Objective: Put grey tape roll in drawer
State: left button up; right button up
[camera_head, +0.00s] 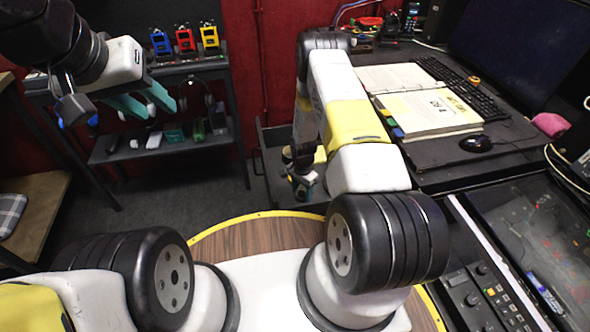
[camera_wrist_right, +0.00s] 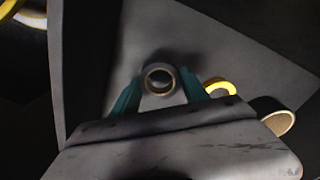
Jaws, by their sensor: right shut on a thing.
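A grey tape roll (camera_wrist_right: 159,80) sits between the teal fingers of my right gripper (camera_wrist_right: 155,92) in the right wrist view, and the gripper is shut on it. In the head view my right gripper (camera_head: 304,180) hangs low beside the desk, mostly hidden by my own arm. The open drawer (camera_head: 262,150) shows its dark side there, and grey panels lie around the roll in the wrist view. I cannot tell whether the roll touches the drawer's bottom. My left gripper (camera_head: 143,104) is open and empty at upper left.
A yellow tape roll (camera_wrist_right: 220,87) and a tan-cored roll (camera_wrist_right: 277,117) lie right of the held roll in the wrist view. The desk (camera_head: 455,170) carries an open book (camera_head: 428,110), keyboard and mouse (camera_head: 476,143). A shelf (camera_head: 165,145) stands at the back left.

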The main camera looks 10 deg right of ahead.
jog(key=shift+f, duration=1.5)
jog(key=shift+f, duration=0.1)
jog(key=o, duration=1.3)
notch_tip(320, 180, up, 45)
jog(key=s+n+t+y, duration=0.1)
jog(key=s+n+t, duration=0.1)
jog(key=n+t, duration=0.15)
jog(key=s+r+n+t, duration=0.1)
jog(key=s+r+n, duration=0.1)
jog(key=s+r, duration=0.4)
jog(key=s+a+r+n, duration=0.1)
jog(key=s+r+n, duration=0.2)
jog(key=s, duration=0.6)
jog(key=s+a+r+n+t+y, duration=0.1)
jog(key=s+r+n, duration=0.2)
jog(key=s+r, duration=0.4)
jog(key=shift+s+a+r+t, duration=0.1)
jog(key=shift+r+t, duration=0.1)
jog(key=shift+r, duration=0.2)
jog(key=shift+s+a+r+t, duration=0.1)
jog(key=shift+r+t, duration=0.05)
jog(key=shift+r, duration=0.25)
